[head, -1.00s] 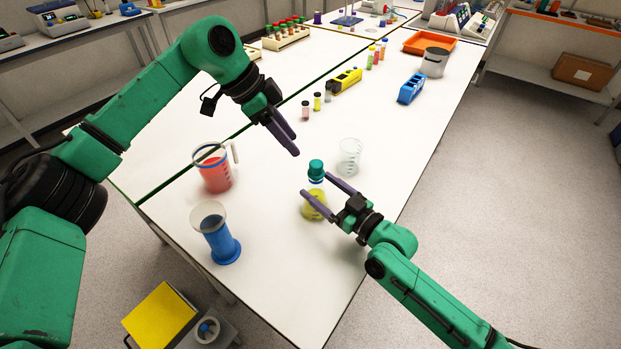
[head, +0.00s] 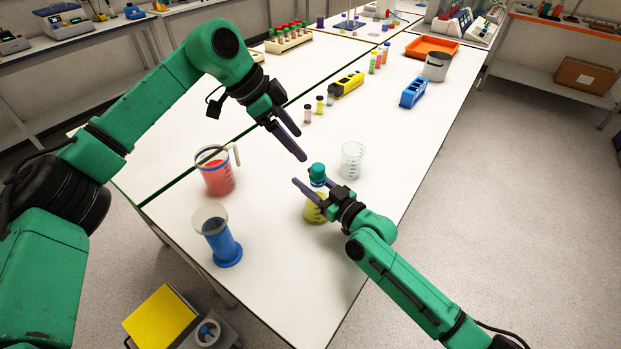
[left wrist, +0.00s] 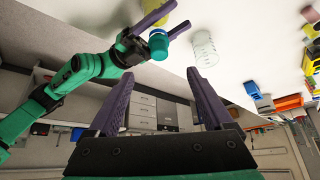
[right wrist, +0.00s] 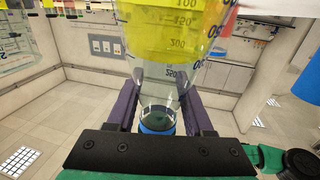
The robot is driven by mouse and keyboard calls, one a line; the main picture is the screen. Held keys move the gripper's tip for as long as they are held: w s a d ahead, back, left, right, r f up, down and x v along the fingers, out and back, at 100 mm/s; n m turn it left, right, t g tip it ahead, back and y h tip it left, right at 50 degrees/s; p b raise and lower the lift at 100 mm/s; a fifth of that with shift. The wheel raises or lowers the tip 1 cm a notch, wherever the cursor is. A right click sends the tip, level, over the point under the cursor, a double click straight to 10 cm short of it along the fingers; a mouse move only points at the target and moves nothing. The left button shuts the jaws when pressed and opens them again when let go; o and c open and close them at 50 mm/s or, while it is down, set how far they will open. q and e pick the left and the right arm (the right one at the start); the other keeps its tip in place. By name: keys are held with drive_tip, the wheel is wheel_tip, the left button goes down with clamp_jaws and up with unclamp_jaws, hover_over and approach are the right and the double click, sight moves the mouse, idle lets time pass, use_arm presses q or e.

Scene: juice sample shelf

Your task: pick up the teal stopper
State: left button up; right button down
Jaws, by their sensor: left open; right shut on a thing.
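The teal stopper (head: 317,171) sits in the mouth of a conical flask (head: 315,212) holding yellow liquid. The flask looks upright on the white table. My right gripper (head: 312,189) is shut on the flask's neck, just below the stopper. In the right wrist view the flask (right wrist: 180,40) appears inverted, its neck between the fingers. My left gripper (head: 299,144) is open and empty, above and slightly left of the stopper, apart from it. In the left wrist view the stopper (left wrist: 158,45) is at the upper middle, beyond the open fingers (left wrist: 160,95).
A clear glass beaker (head: 352,160) stands just right of the flask. A jug of red liquid (head: 217,177) and a blue-based cylinder (head: 222,245) stand to the left. Small vials, a yellow rack (head: 347,84) and a blue rack (head: 413,93) are farther back.

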use_arm(q)
drive_tip(key=w+d+r+n+t+h, duration=0.25)
drive_tip(key=d+r+h, duration=0.3)
drive_tip(key=r, duration=0.55)
drive_tip(key=w+d+r+n+t+h, duration=0.1)
drive_tip(key=w+d+r+t+h, duration=0.15)
drive_tip(key=d+r+h, duration=0.55)
drive_tip(key=w+a+r+n+t+y, duration=0.65)
drive_tip(key=w+r+n+t, duration=0.45)
drive_tip(key=r+n, duration=0.3)
drive_tip(key=w+a+f+n+t+y, duration=0.1)
drive_tip(key=w+a+f+n+y, duration=0.25)
drive_tip(key=n, duration=0.35)
drive_tip(key=n+g+y, duration=0.8)
drive_tip(key=g+y, duration=0.2)
drive_tip(key=g, duration=0.8)
hover_over(318, 166)
wheel_tip(318, 166, down, 28)
drive_tip(key=shift+m+h, duration=0.25)
drive_tip(key=shift+m, duration=0.1)
wheel_tip(318, 166, down, 12)
drive_tip(key=shift+r, duration=0.1)
clamp_jaws()
drive_tip(key=shift+r, duration=0.1)
